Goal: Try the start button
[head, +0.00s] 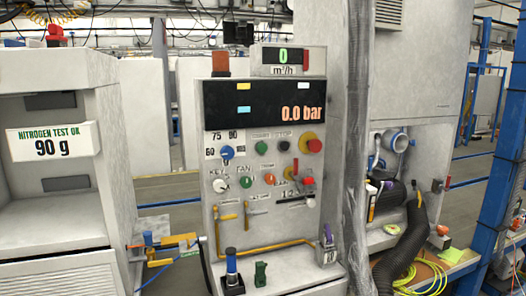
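The control panel (230,205) stands upright in the middle of the head view. A green button (261,148) sits in its upper row, under a small blurred label that seems to read START. A black button (284,146) is just right of it. A red mushroom button on a yellow base (314,146) is further right. A second green button (246,182) sits lower, under the label FAN. The panel's dark display (250,106) reads 0.0 bar. Neither of my grippers is in view, and nothing covers the upper green button.
A blue knob (226,152) and a white key switch (220,186) are left of the buttons. A yellow pipe (265,247) runs low across the panel. A wrapped grey column (355,120) rises at its right. A white cabinet (60,215) stands left; a black hose (412,245) hangs right.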

